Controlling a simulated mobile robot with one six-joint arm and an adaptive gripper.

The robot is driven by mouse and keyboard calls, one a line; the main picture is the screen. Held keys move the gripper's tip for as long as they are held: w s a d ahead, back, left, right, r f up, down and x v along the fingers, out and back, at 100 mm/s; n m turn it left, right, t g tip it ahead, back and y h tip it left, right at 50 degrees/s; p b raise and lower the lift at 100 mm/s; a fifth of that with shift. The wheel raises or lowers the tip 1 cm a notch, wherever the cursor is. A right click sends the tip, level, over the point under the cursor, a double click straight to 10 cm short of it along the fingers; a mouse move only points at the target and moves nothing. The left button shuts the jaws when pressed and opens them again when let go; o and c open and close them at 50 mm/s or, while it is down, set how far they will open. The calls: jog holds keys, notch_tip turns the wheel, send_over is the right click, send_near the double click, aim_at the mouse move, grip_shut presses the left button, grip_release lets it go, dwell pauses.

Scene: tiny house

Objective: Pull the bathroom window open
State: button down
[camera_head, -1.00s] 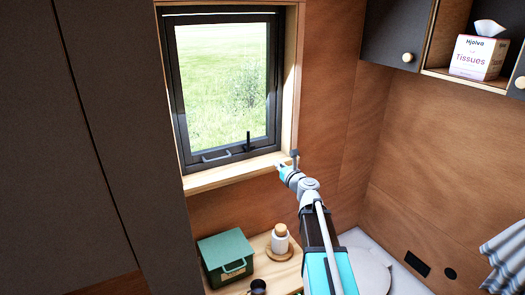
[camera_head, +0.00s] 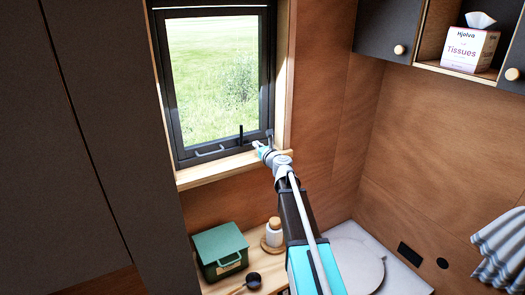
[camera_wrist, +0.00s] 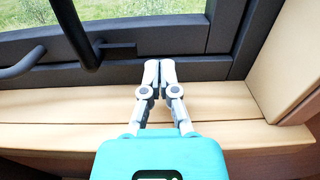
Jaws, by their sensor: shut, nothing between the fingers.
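The bathroom window (camera_head: 176,116) has a dark frame and clear glass, and it looks closed. Its bar handle (camera_head: 210,151) is at the lower frame, and an upright dark lever (camera_head: 241,136) stands just right of it. In the wrist view the lever (camera_wrist: 75,30) rises at the left and the bar handle (camera_wrist: 22,64) shows at the left edge. My gripper (camera_wrist: 160,66) is shut and empty, over the wooden sill at the lower right of the window frame. It is right of the lever and apart from it. In the head view my gripper (camera_head: 261,145) is small beside the frame's lower right corner.
The wooden sill (camera_head: 205,174) runs below the window, with a wooden side jamb (camera_wrist: 290,65) close on the right. Below are a green box (camera_head: 221,250), a white jar (camera_head: 274,234) and a dark cup (camera_head: 253,280). Cabinets with a tissue box (camera_head: 470,46) hang at the upper right.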

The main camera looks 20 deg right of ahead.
aim_at(251, 140)
jog(key=shift+w+a, duration=0.15)
jog(key=shift+w, duration=0.6)
jog(key=shift+w+a, duration=0.15)
jog(key=shift+w, duration=0.6)
jog(key=shift+w+a+f, duration=0.1)
jog(key=shift+w+a, duration=0.05)
jog(key=shift+w, duration=0.75)
jog(key=shift+w+a, duration=0.2)
jog(key=shift+w, duration=0.7)
jog(key=shift+w+a+f, duration=0.1)
jog(key=shift+w+a, duration=0.05)
jog(key=shift+w, duration=0.75)
jog(key=shift+s+d, duration=0.35)
jog(key=shift+s, duration=1.65)
jog(key=shift+s+d, duration=0.4)
jog(key=shift+s, duration=1.55)
jog(key=shift+s+d, duration=0.35)
jog(key=shift+s, duration=1.65)
